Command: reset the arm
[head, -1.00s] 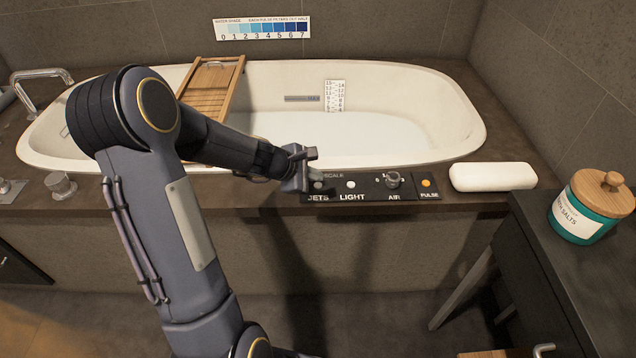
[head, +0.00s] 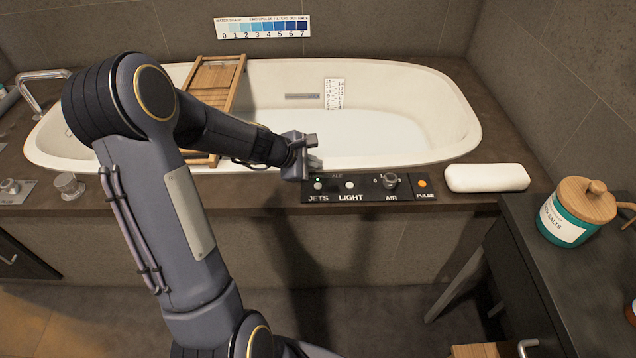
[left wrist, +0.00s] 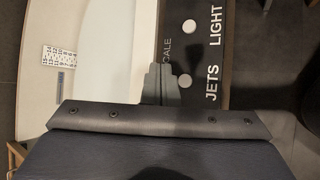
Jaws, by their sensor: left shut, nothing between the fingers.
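My left arm reaches in from the left, and my left gripper (head: 310,152) is shut and empty over the front rim of the bathtub, just behind the control panel's JETS end. The black control panel (head: 360,197) has JETS, LIGHT, AIR and PULSE labels. In the left wrist view the closed fingertips (left wrist: 158,82) show beside the panel (left wrist: 205,75). I cannot tell whether they touch anything. My right gripper is not in view.
The white bathtub (head: 400,150) holds water and has a wooden tray (head: 213,80) across it. A white bar (head: 487,178) lies on the ledge at right. A teal jar of salts (head: 568,222) stands on the dark side table (head: 530,240).

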